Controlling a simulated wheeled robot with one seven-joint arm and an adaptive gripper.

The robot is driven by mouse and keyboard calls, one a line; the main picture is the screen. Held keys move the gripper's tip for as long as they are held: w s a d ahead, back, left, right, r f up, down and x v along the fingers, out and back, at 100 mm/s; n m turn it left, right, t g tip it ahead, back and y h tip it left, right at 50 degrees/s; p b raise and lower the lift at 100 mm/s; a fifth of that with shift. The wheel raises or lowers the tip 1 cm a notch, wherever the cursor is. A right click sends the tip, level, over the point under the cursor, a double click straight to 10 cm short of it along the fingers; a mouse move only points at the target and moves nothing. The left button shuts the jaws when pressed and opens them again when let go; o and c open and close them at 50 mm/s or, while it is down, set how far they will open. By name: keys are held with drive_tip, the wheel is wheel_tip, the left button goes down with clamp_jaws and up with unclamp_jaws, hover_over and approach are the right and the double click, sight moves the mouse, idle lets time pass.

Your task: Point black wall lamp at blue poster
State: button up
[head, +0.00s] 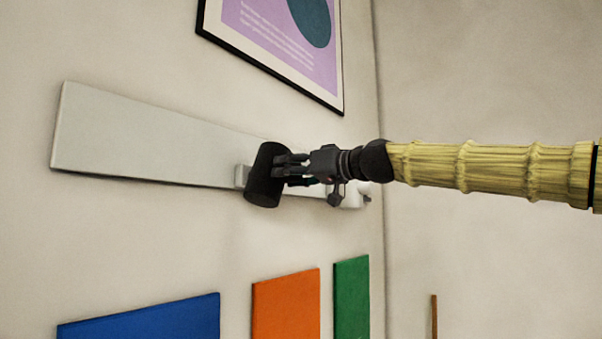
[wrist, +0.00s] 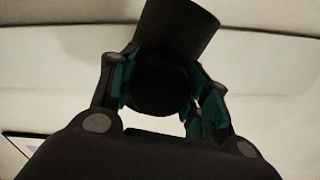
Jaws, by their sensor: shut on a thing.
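The black wall lamp (head: 264,176) is a short dark cylinder on a small pale mount (head: 240,177) at a long white wall panel. It stands nearly upright, its lower end leaning slightly left. My gripper (head: 285,169) reaches in from the right and is shut on the lamp's side. In the wrist view the lamp (wrist: 180,28) extends up out of the gripper (wrist: 162,85), with a teal-padded finger on each side. The blue poster (head: 150,319) is on the wall below and left of the lamp, cut off by the frame's bottom edge.
An orange poster (head: 286,306) and a green poster (head: 351,298) are right of the blue one. A framed purple print (head: 285,60) hangs above the white panel (head: 130,140). A white fixture (head: 353,198) shows partly behind my gripper. The room's corner is to the right.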

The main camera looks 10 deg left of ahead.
drive_tip(key=shift+d+r, duration=0.1)
drive_tip(key=shift+r, duration=0.1)
drive_tip(key=o, duration=1.5)
drive_tip(key=shift+c, duration=0.2)
drive_tip(key=shift+f, duration=0.1)
drive_tip(key=v, duration=1.2)
